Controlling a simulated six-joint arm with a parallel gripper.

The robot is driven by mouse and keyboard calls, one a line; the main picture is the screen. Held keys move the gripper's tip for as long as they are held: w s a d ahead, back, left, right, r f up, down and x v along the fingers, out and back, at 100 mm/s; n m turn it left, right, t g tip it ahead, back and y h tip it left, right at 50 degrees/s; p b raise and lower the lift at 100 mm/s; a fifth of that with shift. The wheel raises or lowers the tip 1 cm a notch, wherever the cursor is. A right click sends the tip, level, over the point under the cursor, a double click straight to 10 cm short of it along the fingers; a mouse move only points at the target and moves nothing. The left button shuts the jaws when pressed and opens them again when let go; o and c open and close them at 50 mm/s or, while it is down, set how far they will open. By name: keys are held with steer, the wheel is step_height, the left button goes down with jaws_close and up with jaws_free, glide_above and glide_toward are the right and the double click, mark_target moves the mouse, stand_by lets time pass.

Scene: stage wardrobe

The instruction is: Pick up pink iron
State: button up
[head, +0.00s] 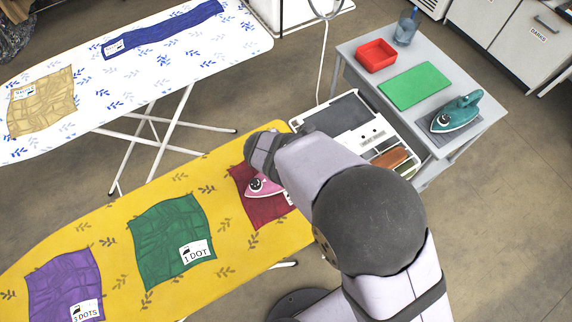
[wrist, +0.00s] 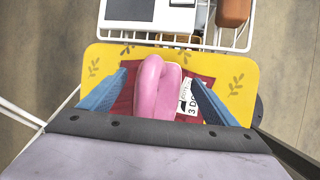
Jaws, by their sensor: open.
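The pink iron (head: 262,187) rests on a dark red cloth (head: 270,211) at the right end of the yellow ironing board (head: 225,160). In the head view my arm covers part of it. In the wrist view the iron's pink handle (wrist: 157,88) lies between the two blue fingers of my gripper (wrist: 155,95). The fingers are apart, with a gap to the handle on each side. A label reading "3 DO…" lies on the cloth at the right finger, partly hidden.
A green cloth (head: 172,243) and a purple cloth (head: 65,288) lie on the yellow board. A white rack (head: 340,112) stands just beyond its end. A grey table (head: 455,75) holds a teal iron (head: 457,114), green mat (head: 415,86), red tray (head: 376,54) and cup (head: 406,28). A white patterned board (head: 150,75) stands behind.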

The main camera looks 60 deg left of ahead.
steer(key=shift+w+a+f, duration=0.1)
steer(key=shift+w+f, duration=0.1)
steer(key=shift+f, duration=0.3)
steer(key=shift+r, duration=0.1)
steer(key=c, duration=1.3)
steer(key=shift+c, duration=0.2)
steer(key=shift+r, duration=0.1)
step_height(320, 180, up, 10)
steer(key=shift+f+b, duration=0.15)
steer(key=shift+b, duration=0.45)
steer(key=shift+w+a, duration=0.1)
